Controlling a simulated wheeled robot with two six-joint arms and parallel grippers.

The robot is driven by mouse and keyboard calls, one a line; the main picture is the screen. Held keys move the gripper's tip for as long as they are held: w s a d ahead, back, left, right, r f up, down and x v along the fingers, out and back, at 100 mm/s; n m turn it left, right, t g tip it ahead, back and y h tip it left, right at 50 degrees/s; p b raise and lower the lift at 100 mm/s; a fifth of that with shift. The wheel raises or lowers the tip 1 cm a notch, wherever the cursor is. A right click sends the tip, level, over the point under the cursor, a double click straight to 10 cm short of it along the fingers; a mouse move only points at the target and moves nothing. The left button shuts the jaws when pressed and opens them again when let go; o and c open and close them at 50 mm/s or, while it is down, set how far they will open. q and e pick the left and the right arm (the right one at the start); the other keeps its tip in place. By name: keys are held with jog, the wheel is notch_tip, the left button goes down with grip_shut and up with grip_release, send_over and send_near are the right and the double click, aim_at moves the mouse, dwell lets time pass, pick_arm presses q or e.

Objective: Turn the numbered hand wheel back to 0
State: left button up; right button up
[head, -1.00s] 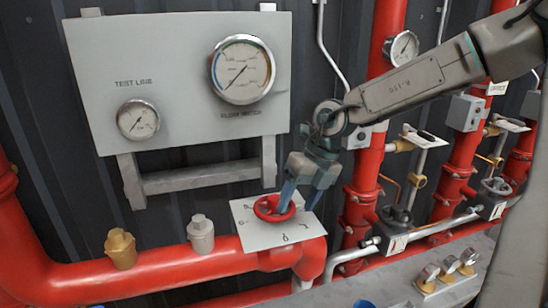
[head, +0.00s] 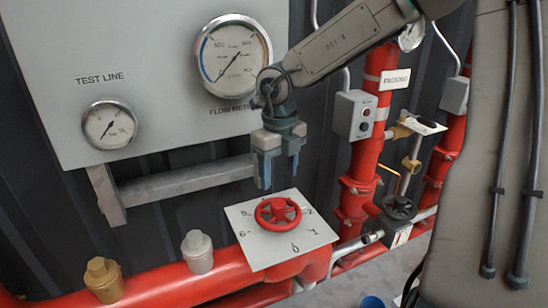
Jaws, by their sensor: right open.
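The red hand wheel (head: 277,213) sits on a tilted square white plate (head: 312,236) with black numbers around it, on top of the red pipe. A 0 is at the plate's front, a 1 to its right, and a 2 near the wheel's right edge. Other numbers are at the left. I cannot tell which number the wheel points to. My right gripper (head: 279,170) points down, open and empty, above and behind the wheel, with its fingers apart from it. My left gripper is not in view.
A grey panel with a flow meter gauge (head: 233,57) and a test line gauge (head: 109,125) stands behind. A brass cap (head: 103,279) and a silver cap (head: 197,251) rise from the red pipe at left. A dark valve wheel (head: 399,207) is at right.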

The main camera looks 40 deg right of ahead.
aim_at(279, 203)
notch_tip(279, 203, down, 7)
jog(key=shift+w+f+p, duration=0.1)
jog(key=shift+w+p, duration=0.05)
jog(key=shift+p, duration=0.65)
jog(key=shift+s+f, duration=0.2)
jog(key=shift+f, duration=0.35)
jog(key=shift+w+f, duration=0.1)
